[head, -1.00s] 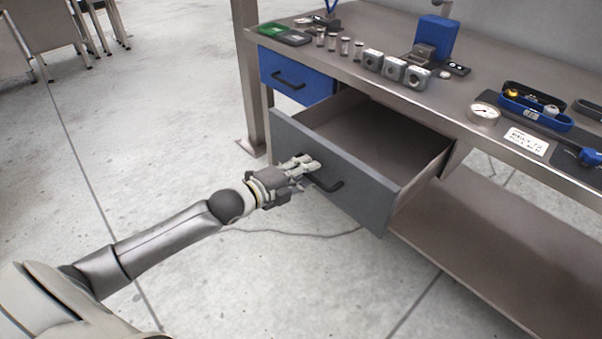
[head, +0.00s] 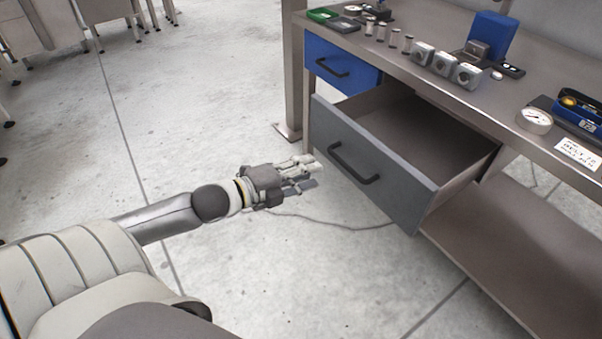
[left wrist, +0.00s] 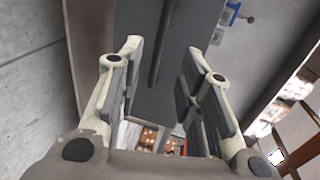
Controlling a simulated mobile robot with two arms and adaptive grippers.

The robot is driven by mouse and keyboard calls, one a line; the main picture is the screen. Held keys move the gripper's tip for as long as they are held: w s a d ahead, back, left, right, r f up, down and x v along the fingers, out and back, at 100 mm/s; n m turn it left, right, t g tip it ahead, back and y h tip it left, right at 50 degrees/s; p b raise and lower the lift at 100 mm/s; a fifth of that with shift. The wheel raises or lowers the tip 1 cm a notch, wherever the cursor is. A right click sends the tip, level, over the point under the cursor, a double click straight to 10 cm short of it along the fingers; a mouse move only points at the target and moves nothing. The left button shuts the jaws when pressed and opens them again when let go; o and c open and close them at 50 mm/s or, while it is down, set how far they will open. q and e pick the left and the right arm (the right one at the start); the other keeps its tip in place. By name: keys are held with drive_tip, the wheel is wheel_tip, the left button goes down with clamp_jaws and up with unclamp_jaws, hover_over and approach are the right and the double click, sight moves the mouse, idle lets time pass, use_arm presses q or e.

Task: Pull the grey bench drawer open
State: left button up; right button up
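The grey bench drawer (head: 400,185) stands pulled out from under the bench, and its empty inside shows in the head view. Its black bar handle (head: 354,163) is on the front panel. My left gripper (head: 310,174) is just left of the drawer front, apart from the handle, with nothing between its fingers. In the left wrist view the fingers (left wrist: 163,75) are spread apart, with the grey drawer front (left wrist: 178,30) and the dark handle (left wrist: 160,42) beyond them. My right gripper is not in view.
A closed blue drawer (head: 340,66) is beside the grey one. A lower shelf (head: 500,235) runs under the bench. The floor left of the bench is clear, apart from a thin cable (head: 350,228).

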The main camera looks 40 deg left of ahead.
use_arm(q)
drive_tip(key=shift+s+a+r, duration=0.1)
drive_tip(key=shift+s+a, duration=0.05)
drive_tip(key=shift+s, duration=0.35)
drive_tip(key=s+a+f+n+g+y, duration=0.2)
drive_tip(key=s+f+n, duration=0.15)
drive_tip(key=f, duration=0.55)
drive_tip(key=s+a+f+n+g+y, duration=0.2)
drive_tip(key=f+n, duration=0.3)
drive_tip(key=f, duration=0.4)
drive_tip(key=s+a+f+n+g+y, duration=0.1)
drive_tip(key=s+f+n+y, duration=0.2)
drive_tip(key=f, duration=0.7)
drive_tip(key=s+d+f+n+g+h, duration=0.2)
drive_tip(key=s+d+f+n+g, duration=0.6)
drive_tip(key=s+d+f, duration=0.9)
drive_tip(key=s+a+r+p, duration=0.2)
drive_tip(key=s+a+p, duration=0.2)
drive_tip(key=s+p, duration=0.9)
drive_tip(key=shift+s+r+g+p, duration=0.2)
drive_tip(key=shift+s+g+p, duration=0.15)
drive_tip(key=shift+p, duration=0.45)
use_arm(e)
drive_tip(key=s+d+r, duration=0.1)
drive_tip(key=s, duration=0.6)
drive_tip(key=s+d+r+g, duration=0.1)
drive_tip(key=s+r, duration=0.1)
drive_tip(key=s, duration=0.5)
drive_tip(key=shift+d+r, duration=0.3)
